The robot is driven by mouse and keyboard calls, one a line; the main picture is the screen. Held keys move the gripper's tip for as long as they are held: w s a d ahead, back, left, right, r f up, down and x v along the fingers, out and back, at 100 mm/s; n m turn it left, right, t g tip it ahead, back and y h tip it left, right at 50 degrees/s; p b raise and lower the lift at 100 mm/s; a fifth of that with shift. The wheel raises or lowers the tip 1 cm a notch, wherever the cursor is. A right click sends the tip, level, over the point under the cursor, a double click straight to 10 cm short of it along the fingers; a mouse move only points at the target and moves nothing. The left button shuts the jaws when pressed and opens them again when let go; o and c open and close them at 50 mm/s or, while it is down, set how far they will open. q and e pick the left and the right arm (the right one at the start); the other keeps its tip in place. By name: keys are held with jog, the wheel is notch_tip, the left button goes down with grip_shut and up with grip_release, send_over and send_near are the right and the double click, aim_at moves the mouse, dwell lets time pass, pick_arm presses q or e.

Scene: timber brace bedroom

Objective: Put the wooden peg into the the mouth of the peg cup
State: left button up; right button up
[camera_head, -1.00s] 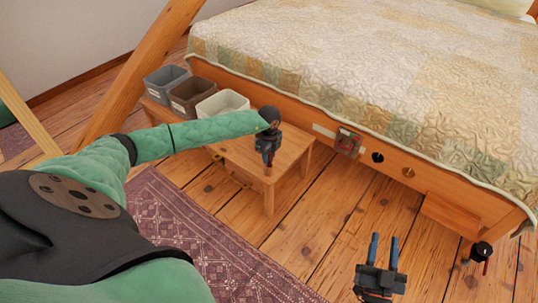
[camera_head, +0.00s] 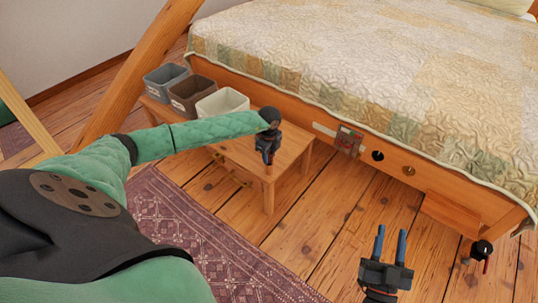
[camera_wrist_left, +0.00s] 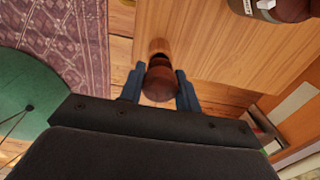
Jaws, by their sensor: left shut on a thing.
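My left gripper (camera_head: 267,160) is over the front of the small wooden table, shut on the wooden peg (camera_head: 268,171). In the left wrist view the peg (camera_wrist_left: 159,83) is a dark reddish-brown round piece between the blue fingers (camera_wrist_left: 160,92). Its far end shows beyond the fingertips; contact with the table is unclear. A dark brown rounded vessel with a pale band and label (camera_wrist_left: 268,9), possibly the peg cup, is cut off at the upper right of that view. I cannot make it out in the head view. My right gripper (camera_head: 390,246) is open and empty above the floor.
The table (camera_head: 292,150) carries grey (camera_head: 166,82), brown (camera_head: 190,96) and white (camera_head: 222,103) bins at its back left. The bed (camera_head: 350,70) stands behind it. A black item (camera_head: 482,250) is at far right.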

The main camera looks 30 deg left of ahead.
pick_arm(q)
jog(key=shift+f, duration=0.45)
pick_arm(e)
jog(key=shift+s+d+r+t, duration=0.15)
jog(key=shift+r+t, duration=0.1)
jog(key=shift+r, duration=0.35)
jog(key=shift+s+r+t, duration=0.1)
jog(key=shift+r+t, duration=0.1)
jog(key=shift+r, duration=0.35)
jog(key=shift+s+d+r+t, duration=0.15)
jog(key=shift+r+t, duration=0.1)
jog(key=shift+r, duration=0.35)
jog(key=shift+a+r, duration=0.1)
pick_arm(q)
jog(key=o, duration=1)
jog(key=shift+o, duration=0.2)
jog(key=shift+r, duration=0.55)
notch_tip(320, 180, up, 7)
jog(key=shift+f+p, duration=0.2)
jog(key=shift+p, duration=0.1)
pick_arm(e)
notch_tip(320, 180, down, 10)
jog(key=w+g, duration=0.1)
jog(key=g, duration=0.2)
jog(key=shift+w+a+g, duration=0.15)
jog(key=shift+a+g, duration=0.25)
jog(key=shift+a, duration=0.05)
